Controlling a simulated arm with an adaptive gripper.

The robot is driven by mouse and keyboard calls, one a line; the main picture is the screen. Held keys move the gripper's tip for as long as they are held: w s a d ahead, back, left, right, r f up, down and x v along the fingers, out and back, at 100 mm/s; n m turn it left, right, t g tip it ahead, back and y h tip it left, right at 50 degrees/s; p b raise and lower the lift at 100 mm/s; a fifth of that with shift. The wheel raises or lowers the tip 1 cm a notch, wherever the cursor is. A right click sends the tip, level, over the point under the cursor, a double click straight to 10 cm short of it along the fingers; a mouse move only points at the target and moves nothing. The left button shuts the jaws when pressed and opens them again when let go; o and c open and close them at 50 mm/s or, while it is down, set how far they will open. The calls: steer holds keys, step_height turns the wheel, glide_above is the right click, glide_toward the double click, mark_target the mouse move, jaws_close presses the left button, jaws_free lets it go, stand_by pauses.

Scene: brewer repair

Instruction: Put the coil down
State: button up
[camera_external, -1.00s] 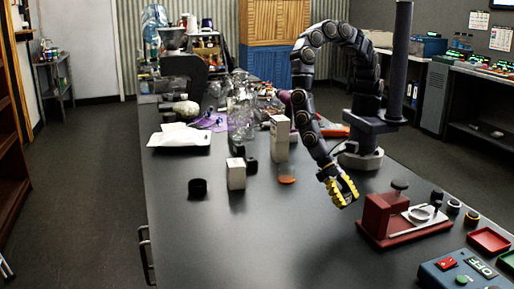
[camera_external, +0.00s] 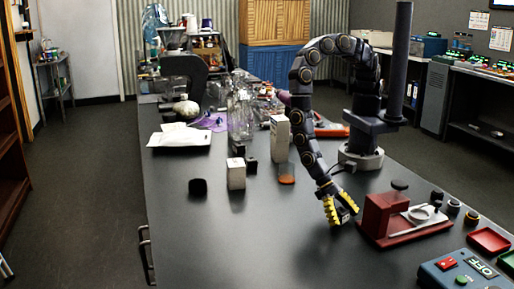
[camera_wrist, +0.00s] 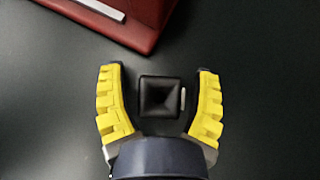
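The coil appears to be the small black square block with a hollowed top (camera_wrist: 160,97), between my yellow fingers in the wrist view. It seems to rest on the dark table, though its contact with the surface is hard to see. My gripper (camera_wrist: 160,103) is open, with a visible gap between the block and each finger. In the external view my gripper (camera_external: 341,210) points down low over the table, left of the red brewer base (camera_external: 380,215). A dark shape (camera_external: 343,214) shows between the fingers there, partly hidden.
The red base's edge (camera_wrist: 125,30) lies just beyond the gripper in the wrist view. A blue control box (camera_external: 455,274) and red tray (camera_external: 489,241) stand at the right. A white box (camera_external: 236,174) and black cylinder (camera_external: 198,187) stand left. The front middle of the table is clear.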

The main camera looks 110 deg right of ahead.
steer(key=v, duration=1.2)
steer(key=shift+r, duration=0.2)
steer(key=s+d+r+n+h, duration=0.1)
steer(key=s+d+r+n, duration=0.25)
steer(key=r, duration=0.35)
steer(key=s+d+r+n+h, duration=0.1)
steer(key=s+d+r+n, duration=0.1)
steer(key=d+r+n, duration=0.4)
steer(key=s+d+r+n+h, duration=0.2)
steer(key=s+d+r+h, duration=0.1)
steer(key=s+d, duration=0.3)
steer(key=s+d+r+n+t+h, duration=0.1)
steer(key=s+d+r+n+h, duration=0.1)
steer(key=s+d+r, duration=0.3)
steer(key=s+d+h, duration=0.1)
steer(key=d, duration=0.3)
steer(key=shift+s+r+t, duration=0.2)
steer(key=shift+s+t, duration=0.1)
steer(key=shift+s, duration=0.05)
steer(key=shift+o, duration=0.9)
